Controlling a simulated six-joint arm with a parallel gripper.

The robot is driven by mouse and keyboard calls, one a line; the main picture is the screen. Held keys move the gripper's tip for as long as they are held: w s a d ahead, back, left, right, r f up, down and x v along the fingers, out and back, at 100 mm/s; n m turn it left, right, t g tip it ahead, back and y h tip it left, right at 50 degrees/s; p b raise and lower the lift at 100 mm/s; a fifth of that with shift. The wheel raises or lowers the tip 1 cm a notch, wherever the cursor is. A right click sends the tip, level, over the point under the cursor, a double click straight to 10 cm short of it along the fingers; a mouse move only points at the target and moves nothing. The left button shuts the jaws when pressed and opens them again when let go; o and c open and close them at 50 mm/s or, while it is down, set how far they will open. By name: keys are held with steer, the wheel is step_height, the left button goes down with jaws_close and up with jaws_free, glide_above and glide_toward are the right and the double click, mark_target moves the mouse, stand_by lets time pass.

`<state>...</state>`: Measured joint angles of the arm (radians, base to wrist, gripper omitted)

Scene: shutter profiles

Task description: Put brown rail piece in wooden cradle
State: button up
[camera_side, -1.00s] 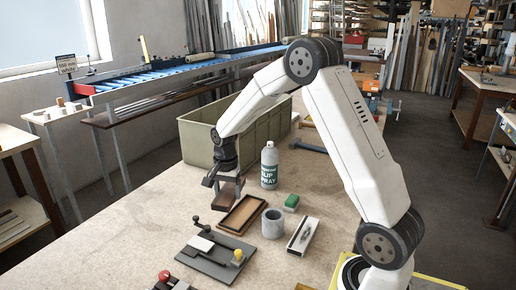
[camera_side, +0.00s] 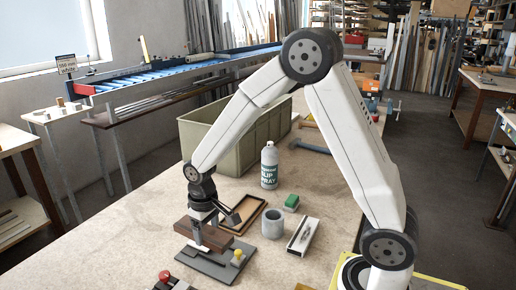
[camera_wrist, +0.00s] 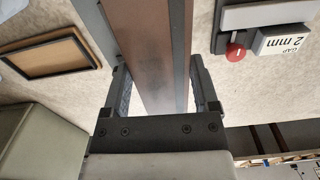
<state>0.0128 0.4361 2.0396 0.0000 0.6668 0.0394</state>
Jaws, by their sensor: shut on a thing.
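My gripper (camera_side: 207,226) is shut on the brown rail piece (camera_side: 216,239), a long brown block with grey edges. It hangs over the grey fixture plate (camera_side: 217,269); I cannot tell its exact height above it. In the wrist view the rail piece (camera_wrist: 150,55) runs lengthwise between the two fingers (camera_wrist: 163,97). A shallow wooden tray with a dark rim (camera_side: 262,205), seemingly the wooden cradle, lies flat behind and right of my gripper, which partly hides it. Its rim also shows at the left of the wrist view (camera_wrist: 68,71), and it looks empty.
A large olive bin (camera_side: 222,142) is behind. A red-knobbed gauge (camera_side: 168,280) lies at the front.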

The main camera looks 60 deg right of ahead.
steer(key=shift+s+a+n, duration=0.1)
steer(key=shift+a+n, duration=0.15)
steer(key=shift+n, duration=0.05)
steer(key=shift+d, duration=0.1)
steer(key=shift+w+d+m, duration=0.25)
steer(key=shift+d+m, duration=0.25)
steer(key=shift+m, duration=0.1)
steer(key=w+d+r+m, duration=0.2)
steer(key=w+d+m, duration=0.1)
steer(key=d+m, duration=1.3)
steer(key=shift+d+r+m, duration=0.2)
steer(key=shift+d+m, duration=0.2)
steer(key=shift+d, duration=0.05)
steer(key=shift+w, duration=0.1)
